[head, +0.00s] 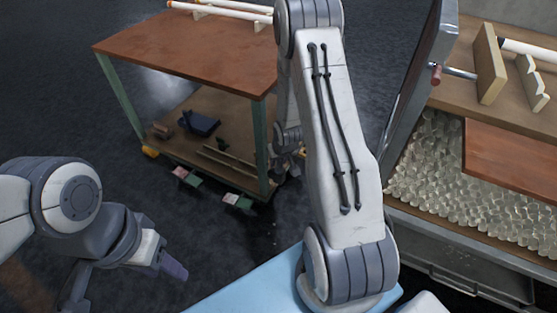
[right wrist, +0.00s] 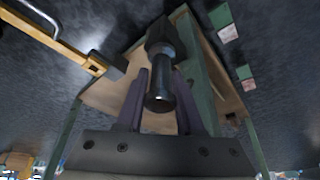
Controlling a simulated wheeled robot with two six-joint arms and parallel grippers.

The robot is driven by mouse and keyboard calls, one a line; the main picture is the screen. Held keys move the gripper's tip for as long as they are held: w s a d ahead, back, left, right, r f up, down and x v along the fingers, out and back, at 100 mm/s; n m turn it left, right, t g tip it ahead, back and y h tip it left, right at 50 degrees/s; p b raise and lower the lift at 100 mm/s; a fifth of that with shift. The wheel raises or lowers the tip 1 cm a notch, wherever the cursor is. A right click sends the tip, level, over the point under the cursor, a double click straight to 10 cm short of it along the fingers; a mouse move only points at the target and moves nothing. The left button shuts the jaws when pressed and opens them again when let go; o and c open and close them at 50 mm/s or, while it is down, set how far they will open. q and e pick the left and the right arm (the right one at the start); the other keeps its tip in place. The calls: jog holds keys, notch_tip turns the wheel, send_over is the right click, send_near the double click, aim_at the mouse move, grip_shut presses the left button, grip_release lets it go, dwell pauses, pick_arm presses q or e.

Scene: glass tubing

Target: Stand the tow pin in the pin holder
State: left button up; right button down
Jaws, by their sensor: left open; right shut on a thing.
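In the right wrist view, my right gripper (right wrist: 160,73) is shut on a dark cylindrical pin (right wrist: 160,98), which I take for the tow pin. Its rounded end points toward the camera. A dark block (right wrist: 158,36) shows at the pin's far end; I cannot tell whether it is part of the pin or the pin holder. In the head view my right gripper (head: 289,160) is low beside the trolley's near right leg, mostly hidden by my arm. My left gripper (head: 172,266) is open and empty at lower left, over the floor. I cannot identify the pin holder for certain.
A brown-topped trolley (head: 180,50) with green legs carries white tubes (head: 232,10) on top and loose items on its lower shelf (head: 225,150). A yellow bar (right wrist: 75,50) shows in the wrist view. At right is a bench with a bin of glass pieces (head: 440,170). Floor left is clear.

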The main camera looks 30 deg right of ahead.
jog(key=shift+f, duration=0.25)
jog(key=shift+c, duration=2.3)
grip_release()
jog(key=shift+a+r, duration=0.1)
jog(key=d+p+v, duration=0.1)
jog(key=p+v, duration=0.4)
jog(key=v, duration=0.5)
jog(key=shift+a+r, duration=0.2)
jog(key=shift+a, duration=0.2)
